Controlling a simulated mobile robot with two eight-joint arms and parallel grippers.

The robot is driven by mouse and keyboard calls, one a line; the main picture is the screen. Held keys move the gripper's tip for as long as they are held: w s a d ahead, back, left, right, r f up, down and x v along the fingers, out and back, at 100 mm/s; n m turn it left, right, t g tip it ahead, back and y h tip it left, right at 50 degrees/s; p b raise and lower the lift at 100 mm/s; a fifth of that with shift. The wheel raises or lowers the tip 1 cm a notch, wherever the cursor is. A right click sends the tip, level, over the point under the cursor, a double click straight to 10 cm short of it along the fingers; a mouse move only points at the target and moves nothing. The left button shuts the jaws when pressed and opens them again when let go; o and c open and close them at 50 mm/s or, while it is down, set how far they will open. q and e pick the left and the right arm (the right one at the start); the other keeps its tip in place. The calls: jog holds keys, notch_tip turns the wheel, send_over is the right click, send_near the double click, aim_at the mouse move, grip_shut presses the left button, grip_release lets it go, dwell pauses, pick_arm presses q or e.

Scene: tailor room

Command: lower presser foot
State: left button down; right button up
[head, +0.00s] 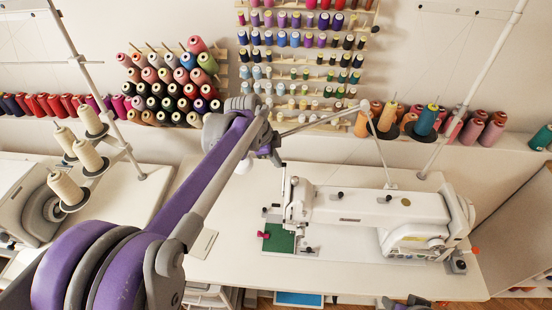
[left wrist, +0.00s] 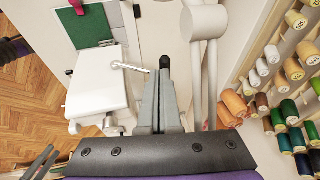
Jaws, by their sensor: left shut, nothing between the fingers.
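The white sewing machine (head: 370,207) stands on a white table. Its needle end (head: 297,205) faces left, over a green piece of fabric (head: 278,238); the presser foot itself is too small to make out. My left gripper (head: 277,159) is behind and above the needle end, shut and empty. In the left wrist view the closed fingers (left wrist: 164,66) point at the machine. A thin bent metal lever (left wrist: 130,66) sticks out from the white machine head (left wrist: 95,82) just left of the fingertips, apparently apart from them. Part of my right arm (head: 405,302) shows at the bottom edge.
A metal thread-guide rod (head: 325,122) and thread stand pole (head: 470,90) rise behind the machine. Spools (head: 425,122) stand along the back ledge. A second machine (head: 40,205) and cream cones (head: 68,190) are at left. The table's left part is mostly clear.

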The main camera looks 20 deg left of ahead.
pick_arm(q)
jog(key=shift+w, duration=0.1)
jog(key=shift+w+a+f, duration=0.15)
jog(key=shift+w+f, duration=0.3)
jog(key=shift+r, duration=0.1)
jog(key=shift+r+p, duration=0.4)
jog(key=shift+r, duration=0.35)
